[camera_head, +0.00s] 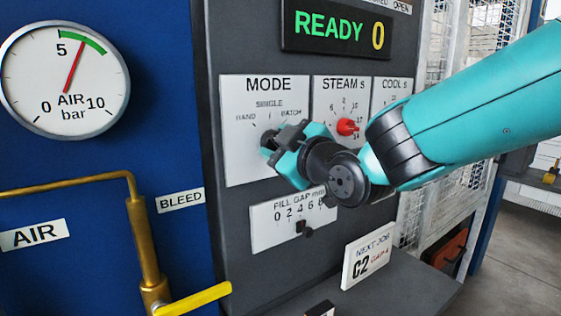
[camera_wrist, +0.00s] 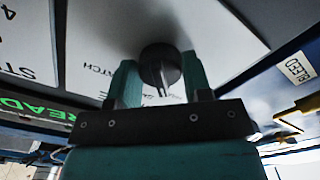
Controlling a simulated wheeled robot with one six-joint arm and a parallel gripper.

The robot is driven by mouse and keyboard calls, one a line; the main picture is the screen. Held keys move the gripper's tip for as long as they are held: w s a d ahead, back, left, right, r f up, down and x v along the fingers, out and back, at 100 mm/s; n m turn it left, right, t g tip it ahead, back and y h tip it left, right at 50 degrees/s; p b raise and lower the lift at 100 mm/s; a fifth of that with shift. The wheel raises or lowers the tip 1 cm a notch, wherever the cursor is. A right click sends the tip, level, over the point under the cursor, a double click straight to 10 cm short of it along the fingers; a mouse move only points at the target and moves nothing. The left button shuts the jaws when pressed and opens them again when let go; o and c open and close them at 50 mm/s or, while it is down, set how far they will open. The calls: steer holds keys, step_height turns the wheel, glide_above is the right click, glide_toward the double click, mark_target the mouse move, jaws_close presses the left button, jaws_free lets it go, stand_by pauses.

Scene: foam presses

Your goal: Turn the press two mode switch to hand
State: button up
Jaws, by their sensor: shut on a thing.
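The mode switch is a round black knob (camera_wrist: 160,62) on a white MODE plate (camera_head: 245,97) marked HAND, SINGLE and BATCH. In the head view my gripper (camera_head: 277,143) is at the plate and mostly covers the knob. In the wrist view the knob sits between the two teal fingers of my gripper (camera_wrist: 162,80), which is shut on it. A pale mark shows on the knob there, but I cannot tell which label it points to.
The STEAM dial with a red knob (camera_head: 347,127) is close to the right of my gripper. The FILL GAP slider (camera_head: 303,227) is below it. A NEXT JOB card (camera_head: 367,255) stands on the ledge. A yellow lever (camera_head: 195,300) is at lower left.

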steer(key=shift+f+n+b, duration=0.1)
steer(key=shift+n+b, duration=0.25)
steer(key=shift+n, duration=0.05)
steer(key=o, duration=0.9)
